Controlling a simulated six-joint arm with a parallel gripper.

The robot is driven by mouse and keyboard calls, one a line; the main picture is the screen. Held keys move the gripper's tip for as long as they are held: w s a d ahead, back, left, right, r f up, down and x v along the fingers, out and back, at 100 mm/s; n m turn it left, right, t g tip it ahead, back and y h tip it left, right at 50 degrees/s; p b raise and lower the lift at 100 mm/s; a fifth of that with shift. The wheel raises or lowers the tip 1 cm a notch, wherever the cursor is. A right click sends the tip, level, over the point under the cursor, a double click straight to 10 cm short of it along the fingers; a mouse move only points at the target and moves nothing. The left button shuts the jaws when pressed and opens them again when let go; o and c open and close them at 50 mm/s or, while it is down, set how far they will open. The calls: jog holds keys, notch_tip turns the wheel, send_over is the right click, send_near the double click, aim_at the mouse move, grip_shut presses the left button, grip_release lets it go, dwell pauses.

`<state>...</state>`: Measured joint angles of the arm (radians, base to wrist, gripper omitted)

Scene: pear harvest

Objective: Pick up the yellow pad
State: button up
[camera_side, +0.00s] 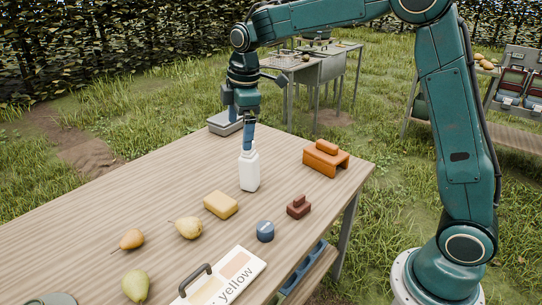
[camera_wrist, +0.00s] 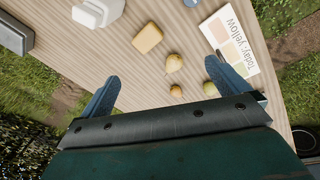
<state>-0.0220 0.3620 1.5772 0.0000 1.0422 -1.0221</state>
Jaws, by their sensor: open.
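The yellow pad (camera_side: 221,205) is a small rounded yellow block lying flat on the wooden table, left of the middle in the side view. It also shows in the wrist view (camera_wrist: 148,37), above the gap between my fingers. My gripper (camera_side: 249,138) is pointing down over the table, near the white bottle and apart from the pad. In the wrist view, my gripper (camera_wrist: 161,92) has its two blue fingers spread wide with nothing between them except pears on the table beyond.
A white bottle (camera_side: 249,170) stands behind the pad. Pears (camera_side: 187,228) lie left of it. A blue round object (camera_side: 265,231), a dark red block (camera_side: 299,207) and an orange block (camera_side: 325,158) lie to the right. A card reading "yellow" (camera_side: 222,279) lies in front.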

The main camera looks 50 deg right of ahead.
jog(key=w+f+n, duration=0.3)
jog(key=w+f, duration=0.3)
jog(key=f, duration=0.1)
jog(key=n+g, duration=0.2)
jog(key=n, duration=0.1)
send_over(218, 201)
notch_tip(218, 201, down, 9)
jog(key=shift+r, duration=0.1)
jog(key=shift+f, duration=4.3)
jog(key=shift+w+f, duration=0.1)
jog(key=shift+f, duration=2.5)
